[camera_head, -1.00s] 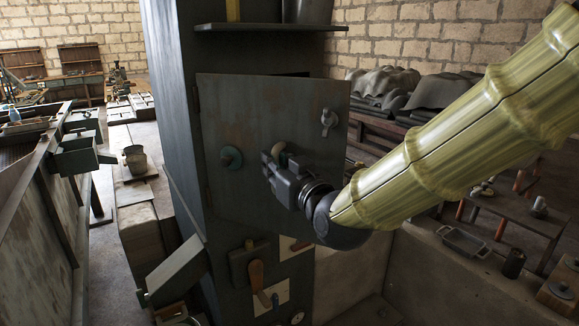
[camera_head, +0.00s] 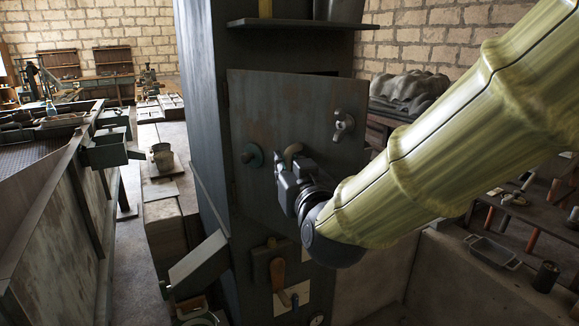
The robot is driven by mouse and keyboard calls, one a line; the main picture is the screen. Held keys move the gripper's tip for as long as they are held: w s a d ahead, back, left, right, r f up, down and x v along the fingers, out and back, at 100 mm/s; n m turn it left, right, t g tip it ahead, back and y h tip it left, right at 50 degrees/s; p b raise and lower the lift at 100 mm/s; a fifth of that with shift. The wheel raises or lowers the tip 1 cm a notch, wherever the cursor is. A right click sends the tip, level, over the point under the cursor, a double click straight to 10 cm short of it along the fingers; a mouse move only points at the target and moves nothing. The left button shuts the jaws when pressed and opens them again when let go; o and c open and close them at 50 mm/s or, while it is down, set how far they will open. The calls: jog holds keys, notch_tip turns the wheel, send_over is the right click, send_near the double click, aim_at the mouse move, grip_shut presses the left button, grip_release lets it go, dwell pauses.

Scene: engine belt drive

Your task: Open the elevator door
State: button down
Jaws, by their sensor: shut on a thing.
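The elevator door (camera_head: 285,110) is a dark, worn metal panel on the front of a tall dark cabinet, hinged along its left edge. It stands slightly ajar, with a dark gap above its top edge. The fingers and wrist hide part of this handle.
A shelf (camera_head: 300,25) juts out above the door. A wooden-handled lever (camera_head: 278,273) is on the cabinet below it. A tilted metal chute (camera_head: 199,262) is at lower left. A low wall (camera_head: 440,275) stands at lower right, under my arm.

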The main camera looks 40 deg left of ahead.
jog(key=shift+r, duration=0.15)
jog(key=c, duration=1.4)
grip_release()
jog(key=shift+a, duration=0.15)
jog(key=v, duration=1.2)
